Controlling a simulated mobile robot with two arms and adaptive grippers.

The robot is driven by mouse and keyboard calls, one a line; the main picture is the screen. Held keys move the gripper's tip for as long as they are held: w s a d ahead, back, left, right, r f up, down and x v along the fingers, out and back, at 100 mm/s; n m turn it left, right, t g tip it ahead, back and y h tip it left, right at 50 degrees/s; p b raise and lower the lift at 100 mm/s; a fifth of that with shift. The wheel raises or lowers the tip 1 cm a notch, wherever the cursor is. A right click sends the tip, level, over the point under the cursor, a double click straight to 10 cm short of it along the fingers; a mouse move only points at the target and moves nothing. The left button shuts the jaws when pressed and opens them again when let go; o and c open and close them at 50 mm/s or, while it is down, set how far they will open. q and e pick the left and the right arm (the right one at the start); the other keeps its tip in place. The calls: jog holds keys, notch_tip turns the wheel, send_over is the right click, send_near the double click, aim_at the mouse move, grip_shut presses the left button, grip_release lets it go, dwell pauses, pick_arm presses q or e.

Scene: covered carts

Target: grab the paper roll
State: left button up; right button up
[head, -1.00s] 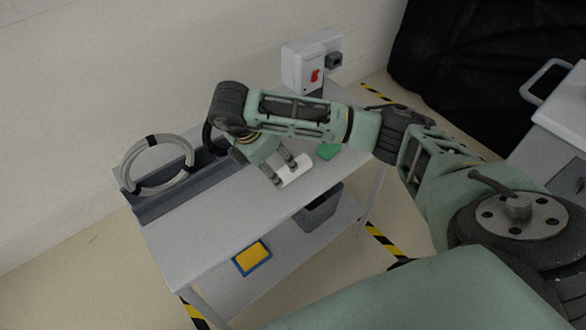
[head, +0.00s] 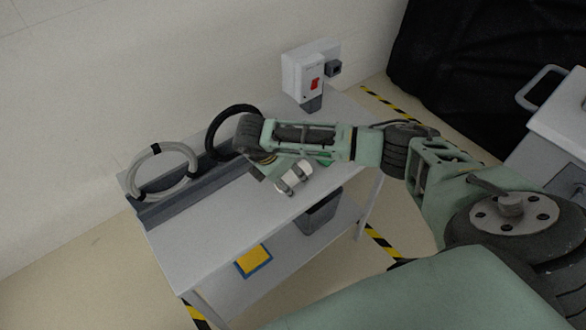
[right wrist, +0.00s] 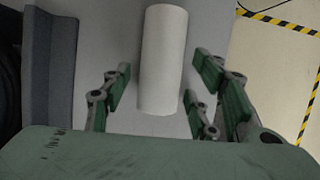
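The white paper roll (head: 295,178) lies on the upper shelf of the grey cart (head: 215,208). In the right wrist view the paper roll (right wrist: 163,55) runs lengthwise away from me, its near end between my fingers. My right gripper (head: 293,180) is at the roll in the head view, with a finger at either side. In the right wrist view my right gripper (right wrist: 158,85) is open, with gaps visible between the fingers and the roll. My left gripper is not in view.
Coiled grey hose (head: 163,172) and a black ring (head: 232,132) rest at the cart's back rail. A white switch box (head: 304,76) is on the wall. The lower shelf holds a dark bin (head: 319,213) and a yellow-blue item (head: 253,261). The shelf's front left is clear.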

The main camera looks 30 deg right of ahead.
jog(key=c, duration=1.1)
jog(key=shift+c, duration=0.3)
jog(key=shift+r, duration=0.15)
